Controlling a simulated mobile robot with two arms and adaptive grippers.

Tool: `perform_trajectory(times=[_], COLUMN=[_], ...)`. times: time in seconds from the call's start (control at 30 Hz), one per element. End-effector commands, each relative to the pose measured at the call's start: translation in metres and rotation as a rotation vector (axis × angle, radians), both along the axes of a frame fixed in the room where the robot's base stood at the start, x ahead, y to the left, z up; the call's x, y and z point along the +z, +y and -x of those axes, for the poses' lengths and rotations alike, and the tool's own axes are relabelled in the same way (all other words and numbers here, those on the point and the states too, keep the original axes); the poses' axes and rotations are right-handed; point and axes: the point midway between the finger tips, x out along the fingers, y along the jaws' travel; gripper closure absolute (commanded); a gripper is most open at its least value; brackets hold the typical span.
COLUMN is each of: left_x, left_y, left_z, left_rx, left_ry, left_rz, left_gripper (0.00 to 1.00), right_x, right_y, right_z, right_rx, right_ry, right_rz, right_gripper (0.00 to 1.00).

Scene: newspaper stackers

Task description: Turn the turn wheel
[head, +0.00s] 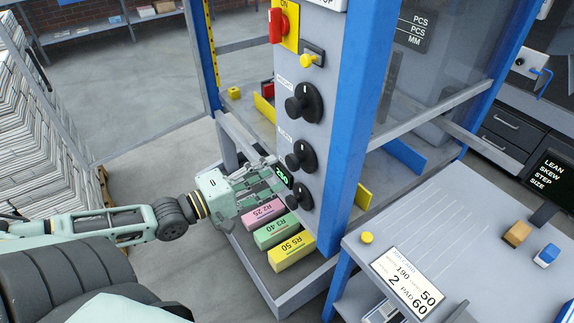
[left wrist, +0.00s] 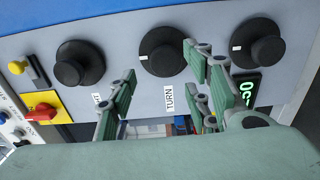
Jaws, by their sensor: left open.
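Three black knobs sit on a grey control panel. The middle one, the turn wheel (head: 301,155), has a white "TURN" label (left wrist: 169,98) beside it in the left wrist view. There the turn wheel (left wrist: 160,51) shows beyond and between my fingers, one fingertip overlapping its right edge. My left gripper (head: 280,180) is open and empty, in front of the panel, low by the green display and the lowest knob (head: 302,196). In the left wrist view, my left gripper (left wrist: 160,75) has its fingers apart; contact with the wheel cannot be told. My right gripper is not in view.
The top knob (head: 304,103), yellow button (head: 307,60) and red switch (head: 279,25) are above on the panel. Pink, green and yellow blocks (head: 291,251) lie below my gripper. A blue post (head: 357,120) edges the panel. A grey table (head: 470,230) stands right.

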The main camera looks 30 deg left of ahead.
Motion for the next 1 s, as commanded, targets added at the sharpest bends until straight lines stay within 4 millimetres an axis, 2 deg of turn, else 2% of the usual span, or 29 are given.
perform_trajectory(times=[0.13,0.4,0.6,0.9,1.0], left_x=[0.001,0.000,0.000,-0.001,-0.001], left_y=[-0.007,-0.017,-0.022,-0.022,-0.022], left_z=[-0.019,-0.046,-0.054,-0.055,-0.055], left_rx=[0.002,0.003,0.001,0.001,0.001], left_ry=[-0.007,-0.003,-0.002,0.001,0.000], left_rz=[0.000,-0.002,-0.004,-0.004,-0.004], left_gripper=[0.54,0.54,0.54,0.54,0.62], right_x=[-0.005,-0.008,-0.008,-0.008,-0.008], right_y=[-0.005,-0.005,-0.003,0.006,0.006], right_z=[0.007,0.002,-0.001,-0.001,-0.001], right_rx=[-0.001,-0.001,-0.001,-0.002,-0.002], right_ry=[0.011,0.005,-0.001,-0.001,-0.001], right_rz=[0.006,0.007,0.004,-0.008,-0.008], right_gripper=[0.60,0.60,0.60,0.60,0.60])
